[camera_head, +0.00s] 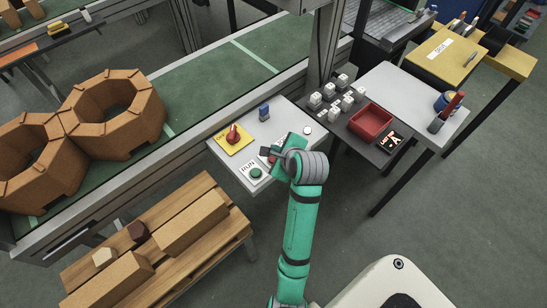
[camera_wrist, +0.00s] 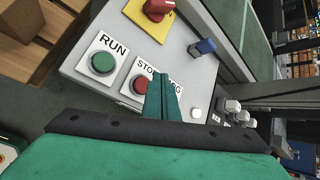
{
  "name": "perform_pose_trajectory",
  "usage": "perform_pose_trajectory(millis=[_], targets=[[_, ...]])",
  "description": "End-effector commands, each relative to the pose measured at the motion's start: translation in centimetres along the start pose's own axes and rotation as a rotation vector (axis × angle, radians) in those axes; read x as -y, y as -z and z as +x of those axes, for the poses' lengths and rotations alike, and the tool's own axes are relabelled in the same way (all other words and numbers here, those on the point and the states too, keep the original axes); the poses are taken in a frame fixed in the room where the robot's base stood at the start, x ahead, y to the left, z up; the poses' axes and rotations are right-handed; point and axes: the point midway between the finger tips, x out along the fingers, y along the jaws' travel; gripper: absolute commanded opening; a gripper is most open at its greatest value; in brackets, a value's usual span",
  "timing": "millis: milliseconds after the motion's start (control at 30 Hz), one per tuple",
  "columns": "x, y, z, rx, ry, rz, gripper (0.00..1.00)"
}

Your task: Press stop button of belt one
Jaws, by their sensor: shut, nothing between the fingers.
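A light grey control panel (camera_head: 230,163) stands beside the green conveyor belt (camera_head: 212,88). On it, the red stop button (camera_wrist: 141,86) sits on a white plate whose lettering begins with STOP. The rest of the lettering is partly covered by my gripper (camera_wrist: 161,82). My gripper is shut and empty, its fingers over the plate just right of the red button in the wrist view. I cannot tell whether the fingertips touch the plate. In the head view the gripper (camera_head: 273,151) and wrist largely hide the button. The green RUN button (camera_head: 256,173) is beside it.
A yellow plate with a red rotary knob (camera_head: 233,134) and a blue switch (camera_head: 264,112) are also on the panel. A dark tray table with white blocks (camera_head: 330,96) and a red bin (camera_head: 371,122) stands right.

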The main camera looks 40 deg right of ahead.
Motion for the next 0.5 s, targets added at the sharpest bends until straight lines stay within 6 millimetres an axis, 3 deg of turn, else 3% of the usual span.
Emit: perform_pose_trajectory(millis=[500], targets=[[1.6,-1.6,-2.2,0.0,0.0,0.0,0.0]])
